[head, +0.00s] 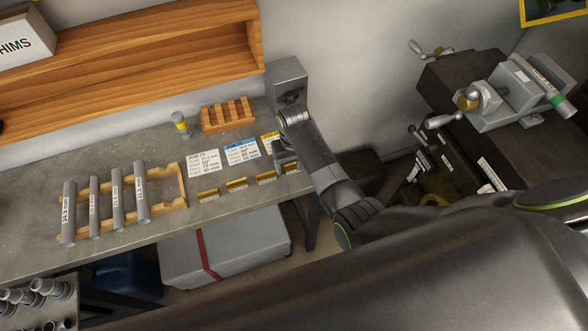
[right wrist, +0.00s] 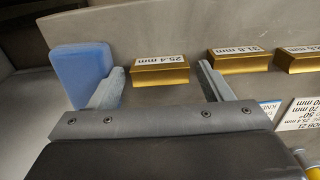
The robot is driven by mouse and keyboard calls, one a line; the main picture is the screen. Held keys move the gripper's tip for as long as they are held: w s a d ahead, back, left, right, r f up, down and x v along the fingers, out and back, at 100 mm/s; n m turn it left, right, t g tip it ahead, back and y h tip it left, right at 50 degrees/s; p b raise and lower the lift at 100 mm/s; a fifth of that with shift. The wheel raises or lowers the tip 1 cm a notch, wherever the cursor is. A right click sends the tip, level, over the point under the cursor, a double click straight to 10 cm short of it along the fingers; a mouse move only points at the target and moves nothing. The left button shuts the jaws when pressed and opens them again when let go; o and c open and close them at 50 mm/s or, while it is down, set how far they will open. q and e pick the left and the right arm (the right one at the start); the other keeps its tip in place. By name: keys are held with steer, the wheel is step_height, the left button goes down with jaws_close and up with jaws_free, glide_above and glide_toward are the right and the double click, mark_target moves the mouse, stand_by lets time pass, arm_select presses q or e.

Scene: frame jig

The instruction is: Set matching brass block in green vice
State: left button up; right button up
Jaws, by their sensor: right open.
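Several brass blocks lie in a row along the front of the grey bench. The block labelled 25.4 mm (right wrist: 160,72) appears between the spread fingers of my right gripper (right wrist: 161,66), with a gap on each side. In the head view my right gripper (head: 286,158) is over the right end of the row, partly hiding the end block. Another block, seemingly labelled 31.8 mm (right wrist: 240,61), lies beside it. A vice (head: 515,92) at the right is mostly grey, with a green band on the cylinder in it. A dark olive-green body (head: 452,165) stands below it. My left gripper is out of view.
Printed cards (head: 203,162) lie behind the blocks, near a slotted wooden rack (head: 228,114). Grey rods (head: 117,202) rest on a wooden frame at left. A blue block (right wrist: 80,75) is close to one finger in the wrist view. A wooden shelf (head: 130,68) overhangs the back.

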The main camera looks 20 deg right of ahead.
steer(key=shift+f, duration=0.35)
stand_by(0.3)
steer(key=shift+p, duration=0.3)
steer(key=c, duration=0.9)
steer(key=shift+r, duration=0.1)
